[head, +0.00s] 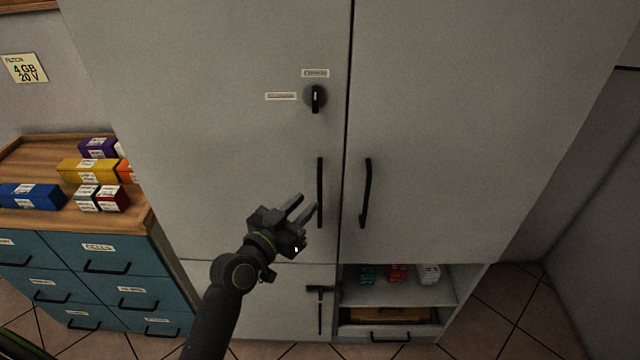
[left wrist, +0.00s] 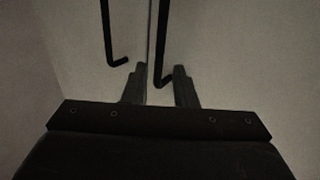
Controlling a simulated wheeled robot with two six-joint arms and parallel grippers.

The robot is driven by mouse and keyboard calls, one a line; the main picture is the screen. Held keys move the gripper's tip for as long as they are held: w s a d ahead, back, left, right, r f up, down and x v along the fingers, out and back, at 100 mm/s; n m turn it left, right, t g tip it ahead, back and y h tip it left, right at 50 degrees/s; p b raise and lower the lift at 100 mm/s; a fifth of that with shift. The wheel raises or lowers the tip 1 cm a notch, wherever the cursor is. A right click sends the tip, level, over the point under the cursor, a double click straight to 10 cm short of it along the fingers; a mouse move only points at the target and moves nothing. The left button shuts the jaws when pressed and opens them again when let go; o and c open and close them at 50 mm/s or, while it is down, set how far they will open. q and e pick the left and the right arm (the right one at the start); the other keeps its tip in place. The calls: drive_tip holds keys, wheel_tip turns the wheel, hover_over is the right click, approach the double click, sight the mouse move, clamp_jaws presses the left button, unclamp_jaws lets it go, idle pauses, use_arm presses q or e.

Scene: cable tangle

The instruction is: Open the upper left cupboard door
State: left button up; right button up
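The upper left cupboard door (head: 215,130) is pale grey and shut flush beside the upper right door (head: 450,120). Its black vertical bar handle (head: 320,180) is near the seam. A black knob (head: 316,99) sits above the handle, its grip upright. My left gripper (head: 306,206) is open, just left of the handle's lower part in the head view. In the left wrist view a dark handle bar (left wrist: 160,45) shows between the spread fingertips (left wrist: 160,72), with no visible grip on it. I cannot tell its depth. My right gripper is not in view.
The right door's handle (head: 366,195) is close by. Below are a lower left door (head: 265,300) and an open shelf (head: 400,292) with small boxes. A teal drawer unit (head: 60,262) with coloured boxes on top stands left.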

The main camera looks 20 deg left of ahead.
sight(318, 192)
use_arm(q)
drive_tip(key=p+x, duration=0.1)
drive_tip(key=x, duration=0.5)
drive_tip(key=shift+w, duration=0.25)
drive_tip(key=shift+c, duration=0.2)
clamp_jaws()
